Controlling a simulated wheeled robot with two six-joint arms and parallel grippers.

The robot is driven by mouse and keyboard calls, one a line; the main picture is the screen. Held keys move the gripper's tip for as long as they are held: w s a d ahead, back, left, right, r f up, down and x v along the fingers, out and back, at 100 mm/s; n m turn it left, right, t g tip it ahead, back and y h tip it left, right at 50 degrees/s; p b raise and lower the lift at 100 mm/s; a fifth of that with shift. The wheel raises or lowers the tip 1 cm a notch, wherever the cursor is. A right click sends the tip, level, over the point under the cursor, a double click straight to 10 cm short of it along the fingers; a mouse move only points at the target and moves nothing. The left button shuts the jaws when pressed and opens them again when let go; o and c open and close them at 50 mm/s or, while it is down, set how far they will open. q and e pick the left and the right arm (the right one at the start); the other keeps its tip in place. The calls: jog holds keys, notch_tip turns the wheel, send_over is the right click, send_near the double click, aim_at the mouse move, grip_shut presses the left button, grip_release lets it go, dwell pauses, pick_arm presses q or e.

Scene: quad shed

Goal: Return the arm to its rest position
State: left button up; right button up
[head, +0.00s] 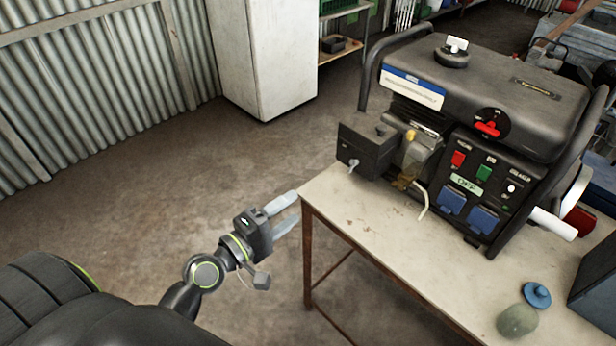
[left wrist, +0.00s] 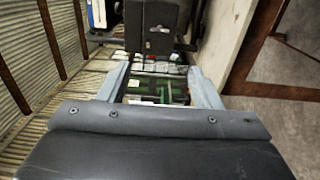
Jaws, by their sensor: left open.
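My left arm comes in from the lower left of the head view. Its gripper (head: 284,214) is open and empty, with its fingertips just left of the table's near left corner. In the left wrist view the two fingers (left wrist: 162,80) stand apart with nothing held between them. My right gripper does not show in either view.
A generator (head: 475,120) stands on the pale table (head: 352,215). A blue cap (head: 537,294) and a greenish round object (head: 517,320) lie at the table's front right. A white cabinet (head: 268,60) stands at the back. The concrete floor (head: 150,190) left of the table is clear.

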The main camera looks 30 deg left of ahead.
pick_arm(q)
jog(key=s+a+f+m+g+y, duration=0.2)
jog(key=a+f+g, duration=0.1)
jog(key=f, duration=0.8)
jog(key=s+a+f+m+g+y, duration=0.1)
jog(key=s+a+f+g+y, duration=0.15)
jog(key=f, duration=0.95)
jog(key=s+a+f+m+g+y, duration=0.1)
jog(key=s+a+f+m+g, duration=0.15)
jog(key=f, duration=0.85)
jog(key=s+f+m+g+y, duration=0.1)
jog(key=s+f+m+g, duration=0.3)
jog(key=s+f, duration=0.5)
jog(key=s+d+f+m+g, duration=0.1)
jog(key=s+f+m+g, duration=0.2)
jog(key=s+f, duration=0.7)
jog(key=s+m, duration=0.1)
jog(key=s, duration=0.7)
jog(key=shift+s+d+g+y, duration=0.15)
jog(key=shift+s+g+y, duration=0.2)
jog(key=shift+g, duration=0.05)
jog(key=shift+c, duration=0.5)
